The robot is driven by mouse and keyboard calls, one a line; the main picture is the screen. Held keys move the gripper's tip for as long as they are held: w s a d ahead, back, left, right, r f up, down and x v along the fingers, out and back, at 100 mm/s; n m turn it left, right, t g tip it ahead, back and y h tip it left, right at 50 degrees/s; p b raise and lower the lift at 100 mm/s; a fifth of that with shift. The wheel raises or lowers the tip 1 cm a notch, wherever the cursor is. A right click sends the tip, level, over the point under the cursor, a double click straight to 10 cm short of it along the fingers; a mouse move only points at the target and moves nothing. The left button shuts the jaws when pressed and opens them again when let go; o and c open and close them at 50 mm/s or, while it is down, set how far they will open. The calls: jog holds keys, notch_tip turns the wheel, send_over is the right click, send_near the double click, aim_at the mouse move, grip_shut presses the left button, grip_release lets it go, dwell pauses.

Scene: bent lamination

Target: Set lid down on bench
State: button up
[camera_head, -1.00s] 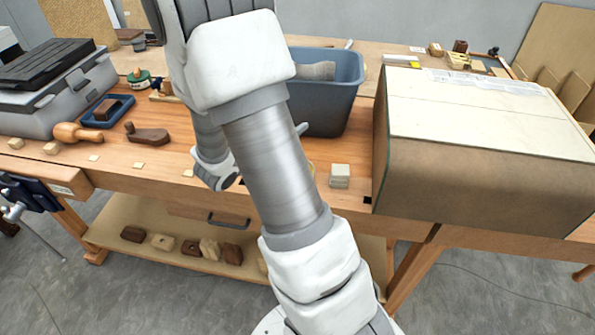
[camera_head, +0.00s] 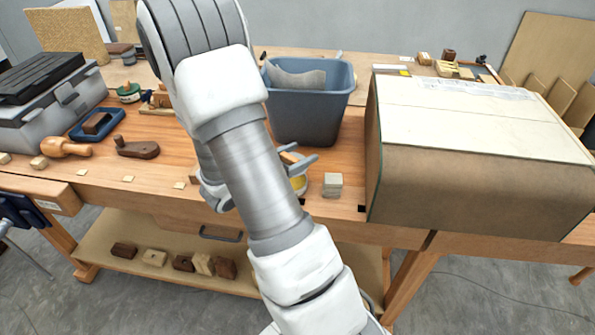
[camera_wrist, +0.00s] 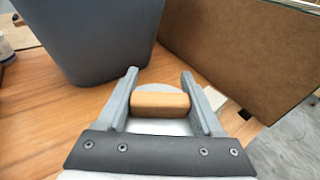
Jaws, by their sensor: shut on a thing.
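My gripper (camera_wrist: 159,74) is shut on the light wooden bar-shaped handle (camera_wrist: 160,104) of what looks like the lid. The handle sits crosswise between the two fingers. A pale round surface shows under and behind the handle; I cannot tell whether it is the lid's plate or something below. In the head view my gripper (camera_head: 306,163) is over the bench's front part, just in front of the blue-grey bin. A yellow and white round pot (camera_head: 299,184) shows right below the fingers. My arm hides part of it. The wooden bench (camera_head: 350,150) has bare top around there.
The blue-grey bin (camera_head: 308,118) holding a curved grey sheet stands just behind my gripper. A large brown box (camera_head: 470,185) stands to the right.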

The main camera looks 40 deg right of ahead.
jog(key=shift+f+b, duration=0.3)
jog(key=shift+f, duration=2)
jog(key=shift+f, duration=0.2)
jog(key=o, duration=1.3)
